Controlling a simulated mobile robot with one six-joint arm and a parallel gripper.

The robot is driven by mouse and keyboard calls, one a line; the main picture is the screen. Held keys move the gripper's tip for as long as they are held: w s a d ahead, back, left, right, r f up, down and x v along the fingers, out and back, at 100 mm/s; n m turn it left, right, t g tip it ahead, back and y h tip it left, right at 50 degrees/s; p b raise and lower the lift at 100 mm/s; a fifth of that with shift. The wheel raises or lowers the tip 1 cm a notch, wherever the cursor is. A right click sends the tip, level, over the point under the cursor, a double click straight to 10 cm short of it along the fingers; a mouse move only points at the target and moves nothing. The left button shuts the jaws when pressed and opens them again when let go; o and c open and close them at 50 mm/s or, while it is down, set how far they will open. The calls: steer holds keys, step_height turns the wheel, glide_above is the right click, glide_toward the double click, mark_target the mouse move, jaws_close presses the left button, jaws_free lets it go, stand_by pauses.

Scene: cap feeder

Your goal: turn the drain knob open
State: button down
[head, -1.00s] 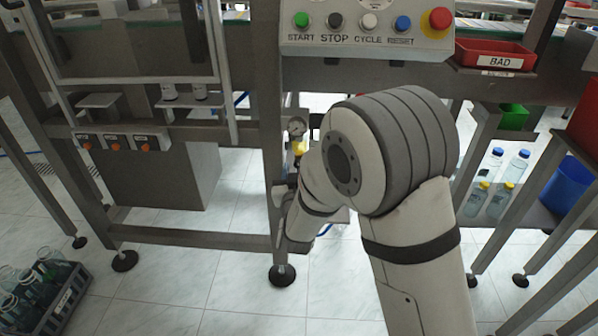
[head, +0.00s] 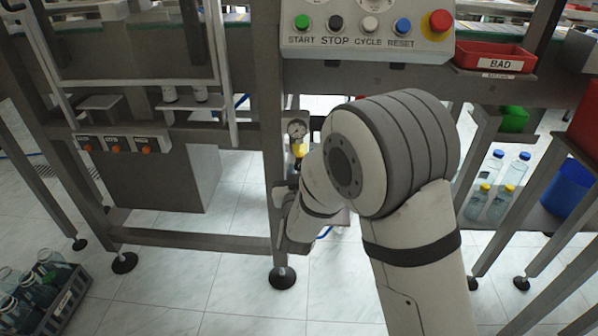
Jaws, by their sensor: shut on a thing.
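A pressure gauge (head: 297,129) sits on an air unit with a yellow part (head: 299,150) beside the machine's upright post. The drain knob itself is hidden behind my arm, below the yellow part. My arm reaches down in front of the post, and its wrist covers this area. Only a little of my gripper (head: 281,194) shows at the left of the wrist, close to the post and under the air unit. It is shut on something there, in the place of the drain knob. Its fingertips and the knob's angle cannot be seen.
A control panel (head: 366,32) with several buttons hangs above my arm. A red BAD bin (head: 494,58) stands to its right. The post (head: 270,120) is close left of my wrist. A bottle crate (head: 62,306) is on the floor at lower left.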

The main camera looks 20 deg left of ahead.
steer(key=shift+f+b, duration=0.1)
steer(key=shift+b, duration=0.3)
steer(key=m+b, duration=0.3)
steer(key=m, duration=0.6)
steer(key=m+b, duration=0.4)
steer(key=m, duration=0.5)
steer(key=shift+t+h, duration=0.3)
steer(key=shift+h, duration=0.1)
steer(key=shift+m, duration=0.3)
steer(key=c, duration=1.2)
jaws_free()
steer(key=shift+c, duration=0.2)
